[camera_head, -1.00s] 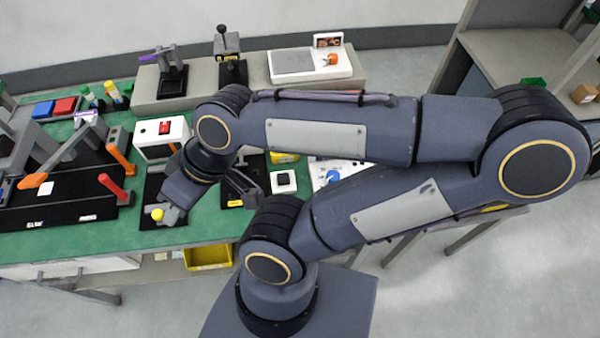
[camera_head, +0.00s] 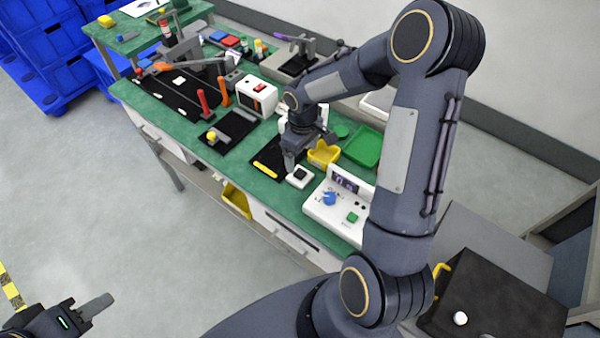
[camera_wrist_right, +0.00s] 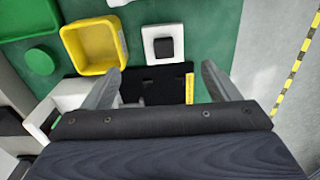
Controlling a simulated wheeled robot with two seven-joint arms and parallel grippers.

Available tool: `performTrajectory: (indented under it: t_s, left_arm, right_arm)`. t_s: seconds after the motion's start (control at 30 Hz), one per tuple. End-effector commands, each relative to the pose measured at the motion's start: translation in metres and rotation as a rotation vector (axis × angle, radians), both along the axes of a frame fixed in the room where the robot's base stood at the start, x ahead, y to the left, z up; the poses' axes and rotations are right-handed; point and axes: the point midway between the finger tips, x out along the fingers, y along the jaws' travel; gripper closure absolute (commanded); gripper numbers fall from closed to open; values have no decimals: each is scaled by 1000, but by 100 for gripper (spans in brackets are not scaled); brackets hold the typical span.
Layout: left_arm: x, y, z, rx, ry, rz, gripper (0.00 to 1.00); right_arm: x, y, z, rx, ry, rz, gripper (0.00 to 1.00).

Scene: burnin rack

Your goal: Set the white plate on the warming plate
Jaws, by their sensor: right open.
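A small white square (camera_head: 178,80) lies on the black rack board at the left of the bench; it may be the white plate, but I cannot tell for sure. A pale flat unit (camera_head: 375,106) behind my right arm may be the warming plate; the arm hides most of it. My right gripper (camera_head: 289,163) is above a black fixture (camera_head: 266,158), beside a white square base with a black block (camera_head: 300,177). In the right wrist view my right gripper (camera_wrist_right: 162,82) is open with nothing between its fingers. My left gripper (camera_head: 92,308) is at the lower left, away from the bench, partly cut off.
A yellow bin (camera_head: 323,153), a green tray (camera_head: 362,147) and a white control box with a blue knob (camera_head: 338,208) stand near my right gripper. Red and orange posts (camera_head: 203,102) rise from the rack. A white box with a red switch (camera_head: 257,94) stands behind.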

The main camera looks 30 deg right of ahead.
Motion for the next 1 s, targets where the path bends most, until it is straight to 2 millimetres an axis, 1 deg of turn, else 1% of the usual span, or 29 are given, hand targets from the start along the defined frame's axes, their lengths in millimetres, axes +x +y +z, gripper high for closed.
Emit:
performTrajectory:
  t_s: [0.07,0.23,0.43,0.6,0.7,0.77,0.97,1.0]
  left_arm:
    - [0,0,0,0,0,0,64]
    - [0,0,-14,0,0,0,64]
    - [0,0,-25,0,0,0,64]
    - [0,0,-44,0,0,0,64]
    - [0,0,-52,0,0,0,64]
    - [0,0,-53,0,0,0,64]
    - [0,0,-50,0,0,0,64]
    - [0,0,-50,0,0,0,64]
  right_arm:
    - [3,1,-10,-1,11,16,18]
    - [5,1,-33,-2,13,21,18]
    - [4,2,-49,-4,14,22,18]
    - [2,7,-76,-2,14,21,18]
    - [2,7,-89,-3,14,20,18]
    - [3,7,-91,-2,13,19,18]
    - [3,7,-89,-3,13,19,18]
    - [3,7,-89,-3,13,19,22]
